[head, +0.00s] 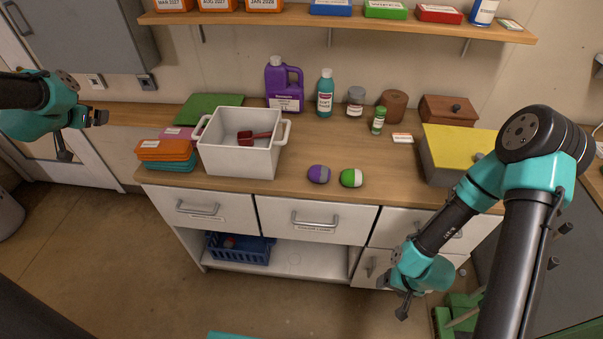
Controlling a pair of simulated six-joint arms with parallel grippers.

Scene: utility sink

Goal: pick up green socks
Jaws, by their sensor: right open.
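A rolled green and white bundle (351,178), which looks like the green socks, lies on the wooden countertop (290,188) near its front edge. A similar purple and grey bundle (319,174) lies just left of it, with a small gap between them. My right gripper (383,282) is in front of the cabinet, below counter height and lower right of the green bundle. It is open and touches neither bundle. My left gripper (98,117) is at the far left, away from both bundles; its jaw opening is not clear.
A white bin (238,158) with a red scoop (250,138) stands left of the bundles. Bottles and jars line the back, including a purple jug (284,84). A grey box with a yellow top (463,144) stands right. The counter around the bundles is clear.

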